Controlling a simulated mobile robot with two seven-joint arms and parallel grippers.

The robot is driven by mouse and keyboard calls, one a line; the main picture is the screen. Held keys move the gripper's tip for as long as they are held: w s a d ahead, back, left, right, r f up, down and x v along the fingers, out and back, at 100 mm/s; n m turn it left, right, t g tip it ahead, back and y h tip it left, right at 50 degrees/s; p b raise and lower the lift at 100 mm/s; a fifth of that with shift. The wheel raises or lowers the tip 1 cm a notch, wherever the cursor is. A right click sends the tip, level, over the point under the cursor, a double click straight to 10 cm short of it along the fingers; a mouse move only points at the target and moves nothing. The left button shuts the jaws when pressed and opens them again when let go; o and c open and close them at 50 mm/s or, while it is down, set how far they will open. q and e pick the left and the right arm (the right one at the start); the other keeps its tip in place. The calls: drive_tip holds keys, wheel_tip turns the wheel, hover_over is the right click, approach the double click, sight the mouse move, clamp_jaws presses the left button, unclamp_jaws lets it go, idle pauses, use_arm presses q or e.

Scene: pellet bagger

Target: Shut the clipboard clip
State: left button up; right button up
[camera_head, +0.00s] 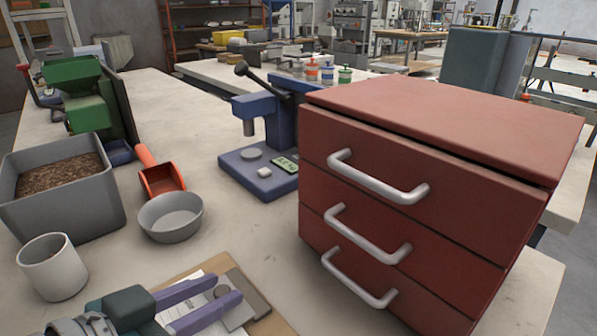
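The clipboard (190,279) lies on the workbench at the bottom of the head view, with a brown board and white paper. A grey-brown flat piece at its right end looks like the clip (249,290). Whether the clip is up or down is hard to tell. My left gripper (226,286) reaches in from the bottom left with two purple fingers spread apart. The fingertips are over the clipboard beside the clip, with a small dark round spot between them. Contact cannot be judged. The fingers and arm hide part of the paper. My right gripper is out of view.
A red three-drawer cabinet (440,125) stands close on the right. A grey bowl (170,216), an orange scoop (162,180), a white cup (52,267) and a grey bin of pellets (95,213) stand on the left. A blue press (255,180) stands behind.

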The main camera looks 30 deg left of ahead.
use_arm(q)
drive_tip(key=shift+o, duration=1.1)
drive_tip(key=shift+s, duration=0.1)
drive_tip(key=p+v, duration=0.1)
drive_tip(key=v, duration=0.8)
drive_tip(key=shift+s+r, duration=0.2)
drive_tip(key=shift+s, duration=0.15)
